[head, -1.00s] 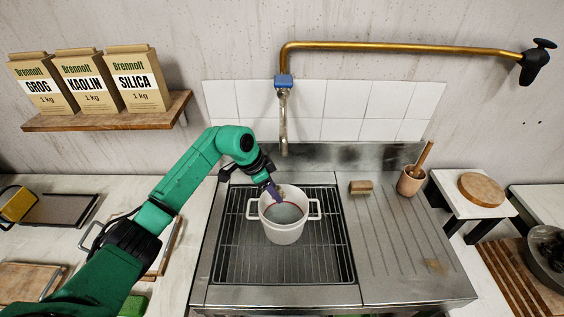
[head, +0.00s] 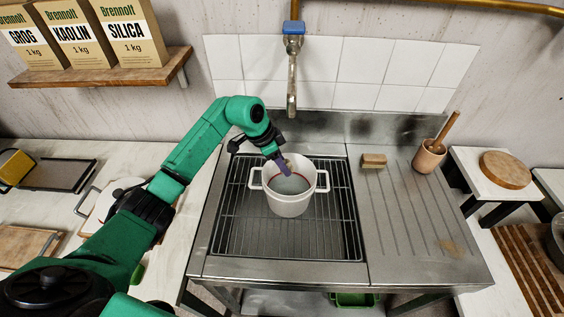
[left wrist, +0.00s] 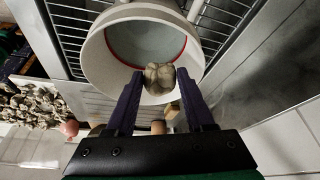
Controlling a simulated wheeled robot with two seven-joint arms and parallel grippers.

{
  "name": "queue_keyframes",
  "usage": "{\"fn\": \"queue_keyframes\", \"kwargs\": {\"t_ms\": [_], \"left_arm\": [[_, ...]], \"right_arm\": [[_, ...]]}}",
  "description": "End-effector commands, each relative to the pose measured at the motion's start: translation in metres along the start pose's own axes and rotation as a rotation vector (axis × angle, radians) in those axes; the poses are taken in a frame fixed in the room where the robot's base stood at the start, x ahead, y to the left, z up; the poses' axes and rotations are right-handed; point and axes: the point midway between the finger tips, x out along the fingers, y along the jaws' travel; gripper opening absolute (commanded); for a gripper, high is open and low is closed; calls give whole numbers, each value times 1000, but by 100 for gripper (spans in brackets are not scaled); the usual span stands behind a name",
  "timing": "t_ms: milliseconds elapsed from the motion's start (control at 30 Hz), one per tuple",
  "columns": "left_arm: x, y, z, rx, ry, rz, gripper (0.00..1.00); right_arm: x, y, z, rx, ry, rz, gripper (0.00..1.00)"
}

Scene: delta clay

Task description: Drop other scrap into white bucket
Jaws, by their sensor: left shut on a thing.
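The white bucket (head: 291,203) with two side handles stands on the wire rack in the sink. Its inside shows a pale grey content and a red ring. My left gripper (head: 284,168) reaches over the bucket's back rim, pointing down. In the left wrist view, my left gripper (left wrist: 160,84) is shut on a lumpy beige-grey scrap (left wrist: 160,77), held at the bucket's mouth. The bucket (left wrist: 95,60) fills the upper middle there. In the head view the scrap is mostly hidden by the fingers. My right gripper is not in view.
The wire rack (head: 235,215) has free room around the bucket. A small tan block (head: 374,160) and a wooden mortar with pestle (head: 428,158) stand on the drainboard. The tap (head: 292,80) hangs behind the bucket. Boards and trays lie on the left counter.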

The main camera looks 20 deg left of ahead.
Motion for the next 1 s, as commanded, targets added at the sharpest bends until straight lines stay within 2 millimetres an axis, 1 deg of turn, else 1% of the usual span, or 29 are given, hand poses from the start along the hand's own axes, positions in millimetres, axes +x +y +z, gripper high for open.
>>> {"fn": "queue_keyframes", "kwargs": {"t_ms": [67,100,167,200,500,567,633,667,767,900,1000], "left_arm": [[-2,0,-1,0,1,0,0],[-2,0,-1,0,1,0,57],[-2,0,-1,0,1,0,80],[-2,0,-1,1,1,0,88],[-2,0,0,0,0,-1,88],[-6,-1,0,0,1,-3,88],[-15,-1,0,2,3,-4,88],[-21,-2,0,2,3,-5,88],[-47,-2,0,3,3,-8,88],[-90,-2,1,2,3,-7,88],[-117,-1,0,2,2,-6,88]], "right_arm": [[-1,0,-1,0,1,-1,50],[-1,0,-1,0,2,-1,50],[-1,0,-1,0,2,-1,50],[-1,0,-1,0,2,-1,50],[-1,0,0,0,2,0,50],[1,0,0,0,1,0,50],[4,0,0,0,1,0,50],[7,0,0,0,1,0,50],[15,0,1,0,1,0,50],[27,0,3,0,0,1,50],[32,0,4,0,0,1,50]]}}
